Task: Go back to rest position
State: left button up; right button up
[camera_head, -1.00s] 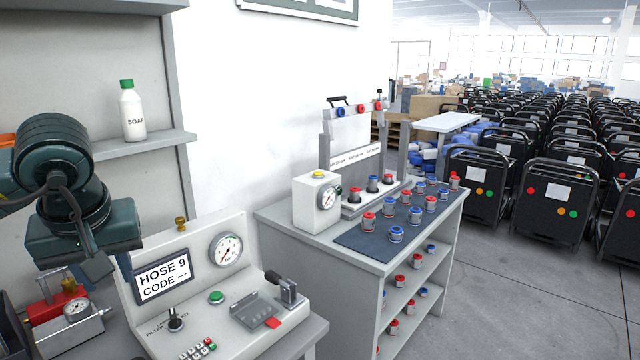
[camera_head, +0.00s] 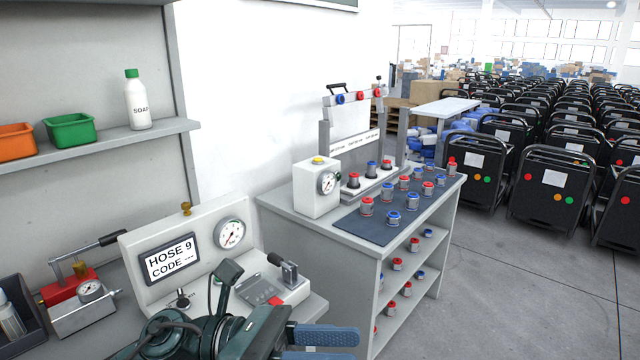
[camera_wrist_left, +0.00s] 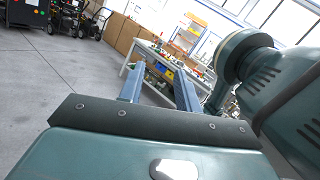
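My left gripper (camera_head: 345,349) is at the bottom middle of the head view, its two blue fingers pointing right, in front of the test console. In the left wrist view my left gripper (camera_wrist_left: 158,88) has its fingers apart with nothing held between them; only a distant bench shows beyond. My right gripper is in neither view.
The console screen (camera_head: 170,259) reads "HOSE 9 CODE ---". A grey bench (camera_head: 375,268) with red and blue fittings stands to the right. A soap bottle (camera_head: 137,104), green bin (camera_head: 70,130) and orange bin (camera_head: 15,140) sit on the shelf. Floor (camera_head: 520,290) at right is clear.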

pick_arm(q)
jog(key=w+a+f+n+t+y, duration=0.2)
jog(key=a+f+n+t+y, duration=0.15)
jog(key=n+t, duration=0.6)
jog(key=w+a+f+n+t+y+p, duration=0.1)
jog(key=w+a+f+n+t+y, duration=0.25)
jog(key=n, duration=1.05)
jog(key=w+a+f+n+t+y, duration=0.2)
jog(key=f+n+t, duration=0.45)
jog(key=n, duration=0.55)
jog(key=s+a+f+n+g+y, duration=0.3)
jog(key=s+f+n, duration=0.3)
jog(key=f, duration=0.3)
jog(key=s+a+f+n+g+y, duration=0.3)
jog(key=s+f+n, duration=0.3)
jog(key=f, duration=0.3)
jog(key=shift+a+f+n+y+p, duration=0.2)
jog(key=shift+f+n+y+p, duration=0.25)
jog(key=shift+n, duration=0.4)
jog(key=shift+s+r, duration=0.1)
jog(key=shift+r, duration=0.05)
